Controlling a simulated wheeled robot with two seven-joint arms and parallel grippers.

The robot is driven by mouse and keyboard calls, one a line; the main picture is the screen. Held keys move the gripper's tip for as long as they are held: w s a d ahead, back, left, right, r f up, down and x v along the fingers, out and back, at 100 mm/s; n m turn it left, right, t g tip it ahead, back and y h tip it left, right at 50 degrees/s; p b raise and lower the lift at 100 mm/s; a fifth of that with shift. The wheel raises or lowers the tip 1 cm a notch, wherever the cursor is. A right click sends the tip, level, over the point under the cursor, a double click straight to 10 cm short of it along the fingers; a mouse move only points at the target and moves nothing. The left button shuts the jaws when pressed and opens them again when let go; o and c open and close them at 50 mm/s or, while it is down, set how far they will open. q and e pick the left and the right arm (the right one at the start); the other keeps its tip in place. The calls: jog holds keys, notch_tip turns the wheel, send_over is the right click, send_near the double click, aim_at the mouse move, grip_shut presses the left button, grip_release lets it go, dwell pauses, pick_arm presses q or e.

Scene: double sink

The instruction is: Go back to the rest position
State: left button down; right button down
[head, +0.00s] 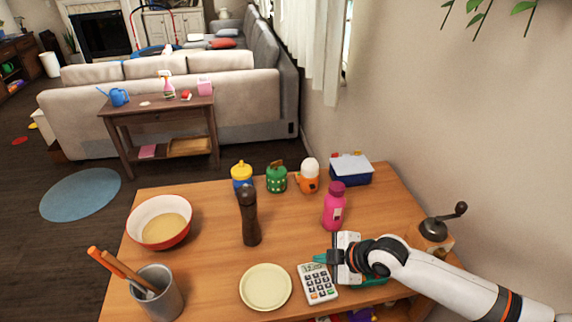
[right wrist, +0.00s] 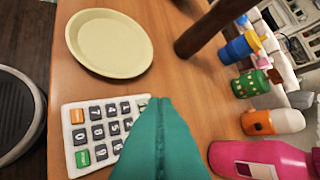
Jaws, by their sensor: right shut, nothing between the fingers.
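My right gripper (head: 322,257) is shut and empty. It reaches in from the right over the wooden table, and its teal fingers (right wrist: 160,140) are pressed together in the right wrist view. The fingertips are at the upper edge of a white calculator (head: 318,284), which also shows in the right wrist view (right wrist: 88,128). I cannot tell whether they touch it. A pink bottle (head: 334,206) stands just behind the gripper. My left gripper is not in view.
The table (head: 215,210) holds a cream plate (head: 265,287), a dark pepper mill (head: 249,215), a bowl (head: 160,222), a utensil cup (head: 158,294), several small bottles at the back, a blue box (head: 350,170) and a coffee grinder (head: 434,232) near the wall.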

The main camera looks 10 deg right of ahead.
jog(key=shift+m, duration=0.6)
jog(key=s+a, duration=0.2)
jog(key=s+a+f, duration=0.1)
jog(key=s+a, duration=0.1)
jog(key=shift+s, duration=0.1)
jog(key=s+a+m, duration=0.2)
jog(key=s+m, duration=0.1)
jog(key=s, duration=0.3)
jog(key=s+d+f+m+g+h, duration=0.1)
jog(key=s+d+m+g+h, duration=0.35)
jog(key=s+d+m, duration=0.9)
notch_tip(320, 180, down, 26)
jog(key=s+a+f+n+h+b, duration=0.1)
jog(key=s+a+n+h+b, duration=0.1)
jog(key=a, duration=0.1)
jog(key=s+d+f+g+b, duration=0.1)
jog(key=s+d+f+b, duration=0.1)
jog(key=s+f, duration=1.4)
notch_tip(320, 180, down, 4)
jog(key=shift+s+d+r, duration=0.2)
jog(key=shift+s+d, duration=0.15)
jog(key=shift+d, duration=0.25)
